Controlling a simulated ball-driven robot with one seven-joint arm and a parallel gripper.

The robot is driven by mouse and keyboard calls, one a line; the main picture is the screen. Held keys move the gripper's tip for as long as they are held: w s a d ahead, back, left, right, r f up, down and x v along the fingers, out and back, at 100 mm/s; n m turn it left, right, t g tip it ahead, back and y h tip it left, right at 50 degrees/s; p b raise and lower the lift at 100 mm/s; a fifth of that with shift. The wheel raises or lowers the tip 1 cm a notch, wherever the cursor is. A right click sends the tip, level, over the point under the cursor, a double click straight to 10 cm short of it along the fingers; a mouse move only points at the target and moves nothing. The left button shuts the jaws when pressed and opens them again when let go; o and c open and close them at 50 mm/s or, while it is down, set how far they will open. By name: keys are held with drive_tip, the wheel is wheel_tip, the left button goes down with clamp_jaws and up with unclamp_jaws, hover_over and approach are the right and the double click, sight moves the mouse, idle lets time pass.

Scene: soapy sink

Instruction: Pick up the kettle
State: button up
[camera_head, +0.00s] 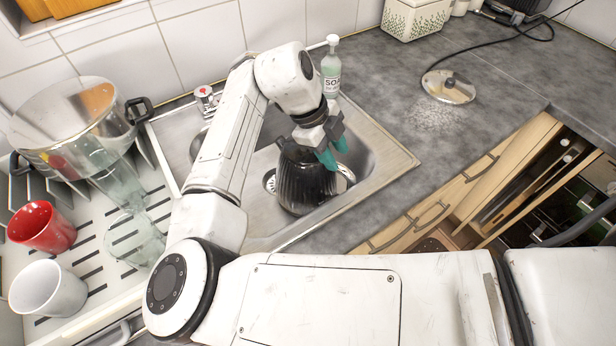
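The kettle (302,184) is dark and glossy with vertical ribs. It sits in the sink basin (366,166), and a curved silver part shows at its right side. My gripper (334,153) has teal fingertips and is over the kettle's upper right side, pointing down. A small gap shows between the fingertips, and I see nothing held in it. I cannot tell whether a fingertip touches the kettle. My arm and gripper hide part of the kettle's top and the left of the sink.
A soap bottle (331,68) stands behind the sink. On the left are a large pot (75,115), a red cup (42,227), a white cup (47,288) and glasses (134,240). A lid (448,87) lies on the right counter, which has free room.

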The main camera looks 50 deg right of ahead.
sight(344, 169)
drive_tip(key=shift+s+d+f+p, duration=0.1)
drive_tip(key=shift+s+f+p, duration=0.25)
drive_tip(key=shift+f, duration=0.15)
drive_tip(key=shift+p+x, duration=0.55)
drive_tip(key=shift+x, duration=1.6)
drive_tip(key=shift+s, duration=0.15)
drive_tip(key=shift+r, duration=0.1)
clamp_jaws()
